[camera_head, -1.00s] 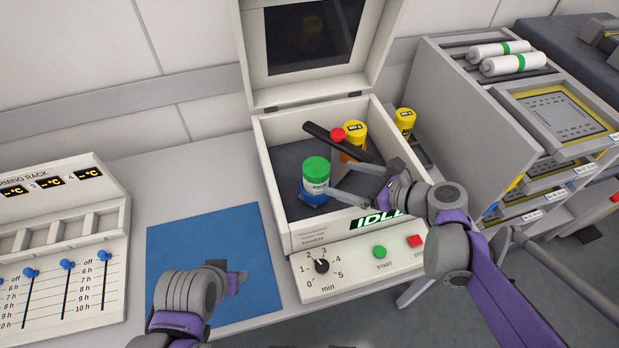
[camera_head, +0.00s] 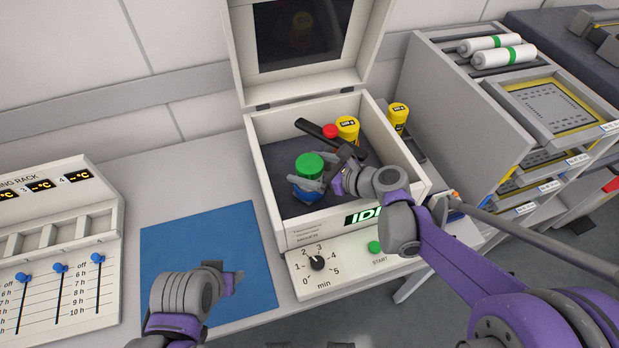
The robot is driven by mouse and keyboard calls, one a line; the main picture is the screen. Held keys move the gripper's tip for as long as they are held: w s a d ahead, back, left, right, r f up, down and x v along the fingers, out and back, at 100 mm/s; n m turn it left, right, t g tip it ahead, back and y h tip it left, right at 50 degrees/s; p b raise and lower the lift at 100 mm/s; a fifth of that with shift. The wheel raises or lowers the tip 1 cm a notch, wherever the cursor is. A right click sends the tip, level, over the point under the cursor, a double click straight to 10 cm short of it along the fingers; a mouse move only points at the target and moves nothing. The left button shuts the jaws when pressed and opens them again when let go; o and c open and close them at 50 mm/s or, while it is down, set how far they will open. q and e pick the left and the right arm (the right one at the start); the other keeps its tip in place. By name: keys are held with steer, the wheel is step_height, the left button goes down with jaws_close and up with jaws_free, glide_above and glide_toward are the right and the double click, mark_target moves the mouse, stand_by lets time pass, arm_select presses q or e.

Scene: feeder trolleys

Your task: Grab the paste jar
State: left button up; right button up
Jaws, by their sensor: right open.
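The paste jar (camera_head: 309,165) with a green lid stands in a blue holder (camera_head: 303,194) inside the open white mixer box (camera_head: 262,170). My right gripper (camera_head: 313,174) reaches into the box from the right. Its jaws are open at the jar, one finger in front of it and the other toward its right side. Whether they touch the jar cannot be told. The jar's lower body is mostly hidden by the front finger. My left gripper (camera_head: 232,281) is low over the blue mat (camera_head: 200,245), with no object visible in it; its jaw gap is unclear.
A dark bar (camera_head: 314,129) with a red knob (camera_head: 330,131) crosses the box behind the jar. The raised lid (camera_head: 240,70) stands behind. A warming rack (camera_head: 60,240) is at left.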

jaws_close()
stand_by(0.3)
steer(key=shift+r, duration=0.1)
